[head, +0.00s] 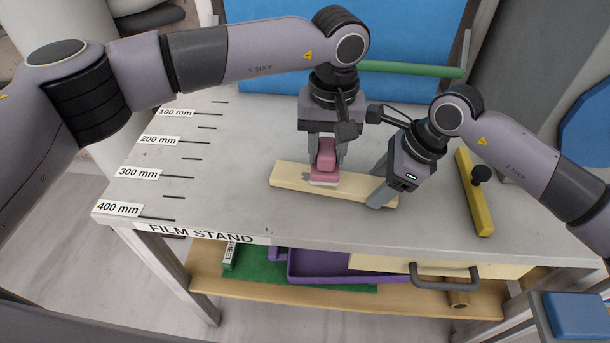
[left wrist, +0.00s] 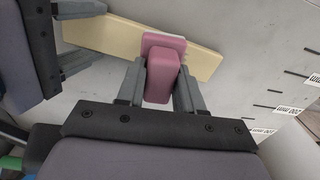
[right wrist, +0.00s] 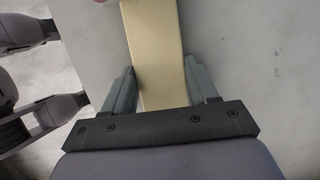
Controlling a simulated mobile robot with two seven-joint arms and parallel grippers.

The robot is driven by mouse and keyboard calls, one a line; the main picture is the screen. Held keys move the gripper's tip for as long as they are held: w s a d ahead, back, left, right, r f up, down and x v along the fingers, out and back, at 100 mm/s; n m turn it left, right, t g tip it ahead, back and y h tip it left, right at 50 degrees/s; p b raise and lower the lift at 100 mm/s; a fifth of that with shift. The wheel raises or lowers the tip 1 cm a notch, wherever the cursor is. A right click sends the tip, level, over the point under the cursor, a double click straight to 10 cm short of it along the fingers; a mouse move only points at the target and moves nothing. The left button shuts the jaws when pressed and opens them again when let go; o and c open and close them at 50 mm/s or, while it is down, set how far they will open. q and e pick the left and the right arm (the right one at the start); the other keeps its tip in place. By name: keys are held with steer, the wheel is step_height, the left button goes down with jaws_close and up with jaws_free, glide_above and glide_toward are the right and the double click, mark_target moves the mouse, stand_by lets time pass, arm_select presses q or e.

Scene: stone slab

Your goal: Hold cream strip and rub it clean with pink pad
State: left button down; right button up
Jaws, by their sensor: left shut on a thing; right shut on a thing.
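The cream strip (head: 290,176) lies slanted on the grey slab; it also shows in the left wrist view (left wrist: 205,64) and the right wrist view (right wrist: 155,45). My left gripper (head: 326,162) points down, shut on the handle of the pink pad (head: 327,153). The pad's pale underside is at the strip's top, near its middle; I cannot tell how firmly it touches. A small grey mark (head: 307,177) shows on the strip just left of the pad. My right gripper (head: 381,188) is shut across the strip's right end, with the strip between its fingers (right wrist: 160,88).
A yellow bar with a black knob (head: 474,195) lies on the slab at right. A green rod (head: 410,69) runs along the back before a blue panel (head: 260,40). Below are a shelf with a purple tray (head: 318,266) and a drawer handle (head: 445,283). The slab's left is clear.

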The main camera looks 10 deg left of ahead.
arm_select(q)
steer(key=shift+s+d+r+m, duration=0.15)
steer(key=shift+s+d, duration=0.1)
steer(key=shift+d, duration=0.3)
steer(key=shift+s+d+r+m, duration=0.15)
steer(key=shift+s+d, duration=0.1)
steer(key=shift+d, duration=0.25)
steer(key=shift+w+a+r, duration=0.1)
steer(key=shift+a+r, duration=0.2)
steer(key=shift+r, duration=0.15)
steer(key=a+r, duration=0.5)
steer(key=r, duration=0.2)
steer(key=shift+a+r, duration=0.25)
steer(key=shift+r, duration=0.1)
steer(key=c, duration=1.3)
jaws_free()
jaws_close()
